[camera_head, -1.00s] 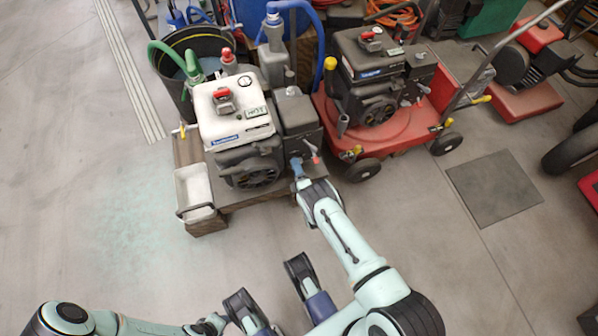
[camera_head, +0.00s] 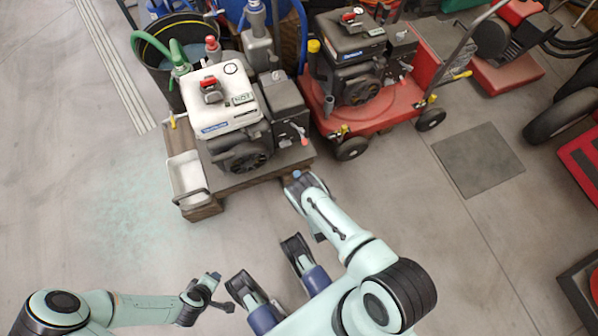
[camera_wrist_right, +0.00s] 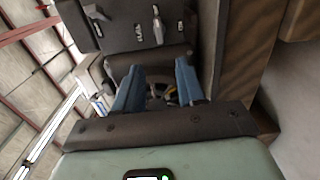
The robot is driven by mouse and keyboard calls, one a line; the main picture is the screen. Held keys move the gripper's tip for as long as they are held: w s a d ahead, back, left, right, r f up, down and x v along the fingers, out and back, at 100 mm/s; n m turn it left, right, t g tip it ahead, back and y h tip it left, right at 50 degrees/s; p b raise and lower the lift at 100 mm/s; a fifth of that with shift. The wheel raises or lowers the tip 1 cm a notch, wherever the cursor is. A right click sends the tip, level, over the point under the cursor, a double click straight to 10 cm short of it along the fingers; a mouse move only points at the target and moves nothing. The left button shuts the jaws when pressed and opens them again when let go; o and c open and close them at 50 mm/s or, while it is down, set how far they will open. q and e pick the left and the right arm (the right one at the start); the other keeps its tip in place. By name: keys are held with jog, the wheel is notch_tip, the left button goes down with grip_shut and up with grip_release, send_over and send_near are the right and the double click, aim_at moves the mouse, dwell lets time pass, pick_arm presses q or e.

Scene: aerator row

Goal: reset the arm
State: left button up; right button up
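My right gripper (camera_head: 296,178) is just in front of the wooden stand, below the dark side box (camera_head: 287,107) of the white-topped engine (camera_head: 218,100). In the right wrist view its two blue fingers (camera_wrist_right: 160,68) stand apart with nothing held between them. Dark machine parts show behind the gap. A red-tipped lever (camera_head: 305,140) on the box is clear of the gripper. My left gripper (camera_head: 210,285) is low over bare floor at the lower left. It is small and seen from above, so its fingers cannot be made out.
The engine sits on a wooden stand (camera_head: 262,177) with a white tray (camera_head: 187,178) at its left. A red mower (camera_head: 380,115) with a black engine is to the right. A black bucket (camera_head: 165,65) with a green hose is behind. The floor at left and front is clear.

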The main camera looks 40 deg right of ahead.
dwell(0.4)
